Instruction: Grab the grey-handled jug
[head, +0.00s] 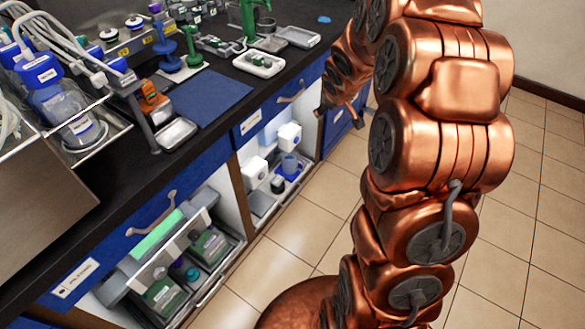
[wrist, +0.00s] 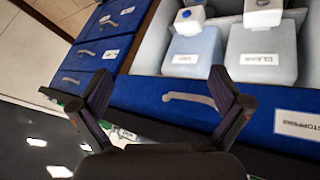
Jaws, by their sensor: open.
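My gripper (wrist: 163,95) is open in the wrist view, its two dark fingers wide apart with nothing between them. Beyond the fingers is a blue drawer front. I cannot make out a grey handle on any jug. In the wrist view, two large pale containers with white caps and labels, one at left (wrist: 195,50) and one at right (wrist: 262,52), stand in an open compartment. My gripper touches none of them.
The black bench (head: 110,165) carries a blue mat (head: 212,97), metal trays (head: 176,133) and blue-capped bottles (head: 60,105). Below it are blue drawers with bar handles and an open shelf of boxes (head: 163,290). The tiled floor (head: 300,225) is clear beside the cupboards.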

